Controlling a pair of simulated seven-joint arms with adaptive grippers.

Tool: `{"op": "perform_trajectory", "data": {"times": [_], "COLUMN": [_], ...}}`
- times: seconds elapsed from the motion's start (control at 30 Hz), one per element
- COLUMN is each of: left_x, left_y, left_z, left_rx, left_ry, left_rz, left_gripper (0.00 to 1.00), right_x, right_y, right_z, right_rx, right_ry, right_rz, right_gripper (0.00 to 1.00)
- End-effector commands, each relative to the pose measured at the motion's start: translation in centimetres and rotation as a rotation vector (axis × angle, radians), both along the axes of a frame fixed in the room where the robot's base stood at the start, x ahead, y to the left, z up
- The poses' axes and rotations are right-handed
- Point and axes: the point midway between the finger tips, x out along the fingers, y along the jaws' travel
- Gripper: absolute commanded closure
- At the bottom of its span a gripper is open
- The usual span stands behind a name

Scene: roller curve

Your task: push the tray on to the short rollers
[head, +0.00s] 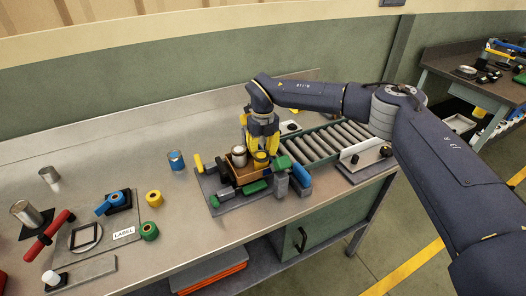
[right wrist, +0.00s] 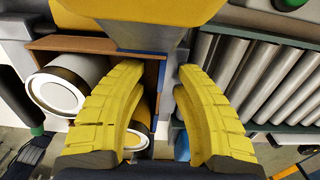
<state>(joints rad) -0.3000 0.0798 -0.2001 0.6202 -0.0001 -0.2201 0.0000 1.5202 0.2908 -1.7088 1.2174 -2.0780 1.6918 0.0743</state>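The brown tray (head: 247,178) sits on the workbench at the left end of the rollers, holding a metallic can (head: 238,156) and a yellow can (head: 261,160). My right gripper (head: 262,148) reaches down at the tray's roller side. In the right wrist view its yellow fingers (right wrist: 160,75) are apart, the left one over the tray's inside and the right one on the roller side of the tray's wall (right wrist: 154,72). I cannot tell whether they touch it. The rollers (head: 328,142) are grey and lie right of the tray. My left gripper is out of view.
Green and grey blocks (head: 256,187) and a blue piece (head: 301,175) stand close around the tray. A white-faced plate (head: 360,150) borders the rollers' near side.

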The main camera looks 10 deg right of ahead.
Motion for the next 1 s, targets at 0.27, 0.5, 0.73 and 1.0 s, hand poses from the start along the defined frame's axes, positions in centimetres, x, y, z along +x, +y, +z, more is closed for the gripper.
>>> {"op": "perform_trajectory", "data": {"times": [0.27, 0.5, 0.73, 1.0], "left_x": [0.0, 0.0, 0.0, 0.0], "left_y": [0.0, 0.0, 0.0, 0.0], "left_z": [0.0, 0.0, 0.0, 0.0], "left_rx": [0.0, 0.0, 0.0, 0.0], "left_ry": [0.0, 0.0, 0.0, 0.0], "left_rz": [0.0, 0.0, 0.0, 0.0], "left_gripper": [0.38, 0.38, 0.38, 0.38], "right_x": [0.0, 0.0, 0.1, 0.7], "right_y": [0.0, 0.0, -0.2, -2.2], "right_z": [0.0, 0.0, 0.0, 0.0], "right_rx": [0.0, 0.0, 0.0, -0.001], "right_ry": [0.0, 0.0, 0.0, 0.001], "right_rz": [0.0, 0.0, -0.001, -0.005], "right_gripper": [0.96, 1.0, 1.0, 1.0]}}
